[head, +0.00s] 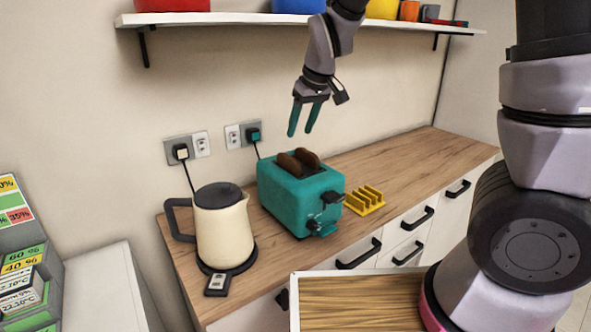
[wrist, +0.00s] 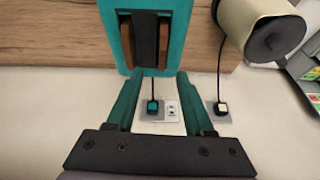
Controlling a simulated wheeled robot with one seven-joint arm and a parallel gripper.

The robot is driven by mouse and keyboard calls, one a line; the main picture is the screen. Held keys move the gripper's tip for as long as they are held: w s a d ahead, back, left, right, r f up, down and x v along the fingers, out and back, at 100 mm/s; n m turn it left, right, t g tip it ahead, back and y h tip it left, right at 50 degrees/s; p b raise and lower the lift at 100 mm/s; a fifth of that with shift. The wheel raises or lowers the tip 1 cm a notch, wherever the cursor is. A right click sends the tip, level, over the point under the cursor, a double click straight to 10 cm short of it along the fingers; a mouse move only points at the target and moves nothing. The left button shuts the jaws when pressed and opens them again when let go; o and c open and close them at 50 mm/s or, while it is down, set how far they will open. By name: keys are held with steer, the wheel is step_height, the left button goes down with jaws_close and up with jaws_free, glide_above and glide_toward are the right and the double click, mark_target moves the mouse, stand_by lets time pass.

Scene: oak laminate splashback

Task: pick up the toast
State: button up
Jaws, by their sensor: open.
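Two dark brown slices of toast stand upright in the slots of a teal toaster (head: 298,200), their tops sticking out. In the head view one slice is the left toast (head: 288,164) and the other the right toast (head: 307,157). My gripper (head: 302,134) hangs above the toaster, fingers down, open and empty. Its teal fingers also show in the wrist view (wrist: 157,82), apart from the toast.
A cream kettle (head: 224,230) on a dark base stands left of the toaster. A yellow rack (head: 364,201) lies to its right. A shelf (head: 230,19) with colored items runs above. The wooden counter (head: 400,158) is clear at the right. A wooden tray (head: 355,300) is in front.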

mark_target(289, 157)
steer(key=x, duration=0.6)
steer(key=shift+w+a+f, duration=0.2)
steer(key=shift+w+a, duration=0.05)
steer(key=shift+w, duration=0.05)
steer(key=shift+x, duration=2.7)
steer(key=shift+s+f, duration=0.15)
steer(key=shift+s, duration=0.05)
jaws_close()
